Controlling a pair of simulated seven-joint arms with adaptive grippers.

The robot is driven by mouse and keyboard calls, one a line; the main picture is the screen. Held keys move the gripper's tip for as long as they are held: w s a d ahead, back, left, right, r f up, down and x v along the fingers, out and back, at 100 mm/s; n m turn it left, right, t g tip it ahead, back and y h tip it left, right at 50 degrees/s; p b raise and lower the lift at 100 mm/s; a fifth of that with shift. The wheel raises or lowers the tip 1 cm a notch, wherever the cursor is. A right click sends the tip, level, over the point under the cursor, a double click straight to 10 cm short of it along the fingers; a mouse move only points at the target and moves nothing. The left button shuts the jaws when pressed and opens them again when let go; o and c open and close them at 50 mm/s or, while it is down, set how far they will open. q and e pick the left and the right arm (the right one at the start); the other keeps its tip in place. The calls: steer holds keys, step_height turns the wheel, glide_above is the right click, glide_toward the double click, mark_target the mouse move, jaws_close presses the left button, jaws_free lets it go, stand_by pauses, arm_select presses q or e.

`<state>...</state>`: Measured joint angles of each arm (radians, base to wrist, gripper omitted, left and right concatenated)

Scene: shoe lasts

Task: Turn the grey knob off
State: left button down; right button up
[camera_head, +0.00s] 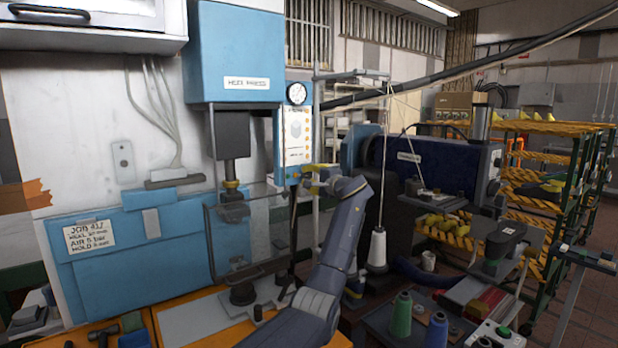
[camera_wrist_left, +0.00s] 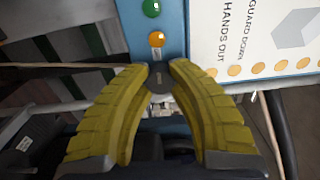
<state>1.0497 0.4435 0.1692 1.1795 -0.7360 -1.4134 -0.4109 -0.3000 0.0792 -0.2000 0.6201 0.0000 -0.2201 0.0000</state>
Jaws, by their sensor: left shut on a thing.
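The grey knob (camera_wrist_left: 161,80) shows in the left wrist view, between my fingertips, below an orange button (camera_wrist_left: 157,40) and a green button (camera_wrist_left: 151,8) on the blue press panel. My left gripper (camera_head: 309,179) reaches the lower part of this panel in the head view. Its yellow fingers (camera_wrist_left: 160,74) are closed in around the knob, one on each side. The fingers hide part of the knob in the wrist view, and I cannot make out the knob in the head view. My right gripper is in neither view.
The blue heel press (camera_head: 235,55) stands left of the gripper, with a clear guard (camera_head: 250,230) beside it. A gauge (camera_head: 296,94) and a white notice (camera_head: 298,135) are above. A white thread cone (camera_head: 377,248) and a dark machine (camera_head: 430,165) stand to the right.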

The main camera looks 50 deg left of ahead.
arm_select(q)
steer(key=shift+s+n, duration=0.1)
steer(key=shift+n, duration=0.3)
steer(key=c, duration=1.4)
jaws_free()
steer(key=shift+s+a, duration=0.1)
steer(key=o, duration=0.3)
steer(key=shift+o, duration=0.2)
steer(key=shift+d, duration=0.2)
steer(key=s+d, duration=0.1)
steer(key=d, duration=1)
steer(key=shift+d, duration=0.35)
